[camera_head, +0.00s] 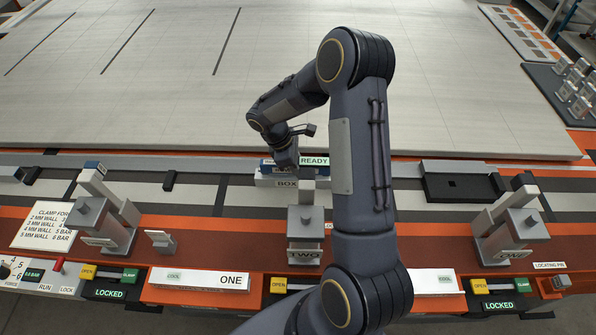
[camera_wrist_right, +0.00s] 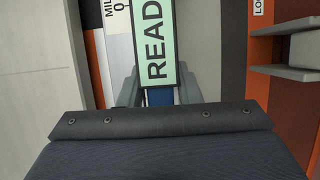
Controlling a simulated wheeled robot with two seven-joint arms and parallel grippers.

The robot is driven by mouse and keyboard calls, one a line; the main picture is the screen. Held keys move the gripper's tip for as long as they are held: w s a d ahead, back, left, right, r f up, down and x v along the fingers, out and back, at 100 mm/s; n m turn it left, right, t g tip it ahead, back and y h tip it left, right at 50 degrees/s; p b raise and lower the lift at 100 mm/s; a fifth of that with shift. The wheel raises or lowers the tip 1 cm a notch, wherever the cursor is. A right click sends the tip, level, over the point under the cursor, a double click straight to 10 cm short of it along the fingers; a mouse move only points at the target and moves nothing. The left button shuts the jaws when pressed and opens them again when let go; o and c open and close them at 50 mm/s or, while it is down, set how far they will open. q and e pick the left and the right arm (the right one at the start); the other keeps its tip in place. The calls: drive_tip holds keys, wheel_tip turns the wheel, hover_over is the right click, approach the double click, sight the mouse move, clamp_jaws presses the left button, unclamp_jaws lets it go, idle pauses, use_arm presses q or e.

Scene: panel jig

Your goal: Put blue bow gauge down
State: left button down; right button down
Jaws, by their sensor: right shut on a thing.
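The blue bow gauge (camera_head: 267,167) is at the near edge of the large pale panel (camera_head: 300,95), right above a white block marked BOX (camera_head: 287,183). I cannot tell whether it rests on that block. A pale green READY label shows beside the gauge's blue part. My right gripper (camera_head: 287,163) points down at the gauge. In the right wrist view, its two grey fingers (camera_wrist_right: 158,92) are closed on either side of the blue gauge body (camera_wrist_right: 158,98), under the READY label (camera_wrist_right: 154,42). The fingertips are partly hidden. My left gripper is out of view.
Grey clamps stand along the orange front rail at left (camera_head: 105,222), middle (camera_head: 305,222) and right (camera_head: 512,232). My right arm covers part of the middle. The panel top is clear.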

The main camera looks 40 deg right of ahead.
drive_tip(key=shift+w+f, duration=0.1)
drive_tip(key=shift+f, duration=0.1)
drive_tip(key=shift+f, duration=0.1)
drive_tip(key=c, duration=1.1)
unclamp_jaws()
drive_tip(key=shift+o, duration=0.2)
